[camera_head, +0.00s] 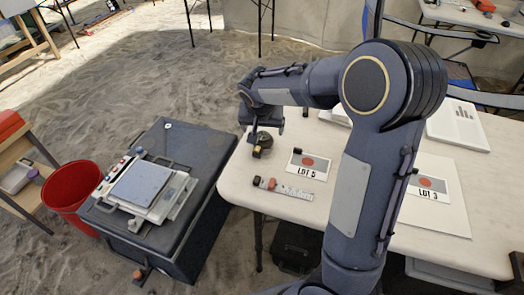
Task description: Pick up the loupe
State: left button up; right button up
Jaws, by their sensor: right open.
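My right arm reaches over the white table (240,190), and my right gripper (257,138) points down near the table's far left corner. It is open. A small dark, round object with a brownish side (263,146), which may be the loupe, sits on the table right at the fingertips. The gripper partly covers it, and I cannot tell whether the fingers touch it. My left gripper is not in view.
A LOT 5 card (308,171), a scale ruler (290,191) and a LOT 3 card (429,186) lie on the table. A dark case (180,215) bearing a scale-like device (143,186) and a red bucket (72,190) stand left. Sandy floor is open behind.

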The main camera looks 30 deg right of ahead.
aim_at(262, 136)
jog(key=x, duration=0.7)
jog(key=shift+a+f, duration=0.1)
jog(key=shift+f, duration=0.2)
jog(key=c, duration=1.1)
jog(key=shift+r, duration=0.1)
jog(key=shift+c, duration=0.2)
